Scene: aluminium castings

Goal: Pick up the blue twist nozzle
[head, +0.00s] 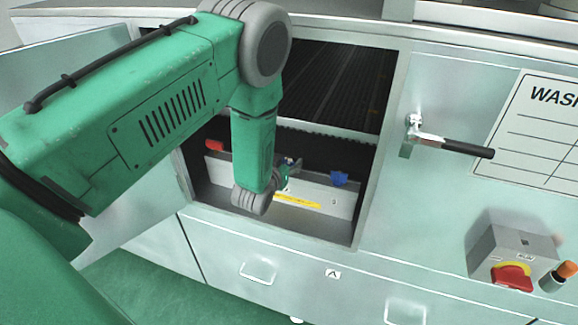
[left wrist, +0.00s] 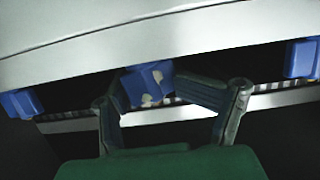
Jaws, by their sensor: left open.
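Inside the open cabinet bay, a blue piece (head: 339,178) sits on the top edge of a pale rail (head: 325,197). My left gripper (head: 288,167) is inside the bay, left of this piece, at the rail. In the left wrist view its fingers are open, and a blue nozzle-like piece (left wrist: 148,85) with pale spots shows at the fingertips. I cannot tell whether they touch it. Two more blue pieces show there, one at the left (left wrist: 20,103) and one at the right edge (left wrist: 302,58). Their exact shapes are unclear. My right gripper is out of view.
A red piece (head: 214,145) is at the rail's left end. The bay's frame (head: 375,150) borders the opening closely. An open door (head: 60,60) stands at the left, partly behind my arm. A black-handled latch (head: 455,146) and a red switch (head: 511,277) are at the right.

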